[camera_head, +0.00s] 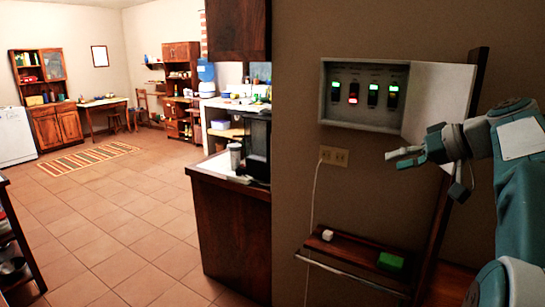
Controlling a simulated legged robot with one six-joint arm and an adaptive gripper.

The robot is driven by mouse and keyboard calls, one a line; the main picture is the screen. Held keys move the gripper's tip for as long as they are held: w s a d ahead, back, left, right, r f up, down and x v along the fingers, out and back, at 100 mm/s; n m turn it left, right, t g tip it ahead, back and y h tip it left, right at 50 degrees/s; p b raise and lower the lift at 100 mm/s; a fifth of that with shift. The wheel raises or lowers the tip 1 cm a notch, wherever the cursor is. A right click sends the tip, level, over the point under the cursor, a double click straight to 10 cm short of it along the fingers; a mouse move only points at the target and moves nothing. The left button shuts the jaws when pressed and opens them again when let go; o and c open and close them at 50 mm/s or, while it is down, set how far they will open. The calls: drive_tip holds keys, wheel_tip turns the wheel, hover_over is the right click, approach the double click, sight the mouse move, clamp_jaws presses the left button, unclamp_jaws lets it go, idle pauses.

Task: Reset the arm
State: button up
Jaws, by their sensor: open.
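My arm (520,180) reaches in from the right edge, bent, with its upper link toward the wall. My gripper (412,158) is open and empty. It points left, just below the open electrical box (325,105) in the picture. The box holds a row of several switches. One switch (353,92) shows a red light low down; the others, such as the leftmost one (335,90), show green. The box door (440,95) stands open to the right, partly hidden by my gripper. How far my gripper is from the wall is hard to tell.
A wall outlet (334,156) with a white cord sits below the box. A small wooden shelf (350,262) below holds a white block (327,235) and a green block (391,261). A counter (230,225) stands left. The tiled floor (130,220) beyond is largely open.

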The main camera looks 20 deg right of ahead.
drive_tip(key=s+a+f+g+h, duration=0.2)
drive_tip(key=s+a+f, duration=0.2)
drive_tip(key=a+f, duration=0.5)
drive_tip(key=s+a+f+g+h, duration=0.25)
drive_tip(key=s+a+f, duration=0.3)
drive_tip(key=a, duration=0.65)
drive_tip(key=s+a+f+n+h, duration=0.1)
drive_tip(key=s+a+f+h, duration=0.1)
drive_tip(key=s+f, duration=0.4)
wheel_tip(320, 180, down, 3)
drive_tip(key=shift+s+a+r, duration=0.1)
drive_tip(key=shift+s+a, duration=0.25)
drive_tip(key=shift+a, duration=0.5)
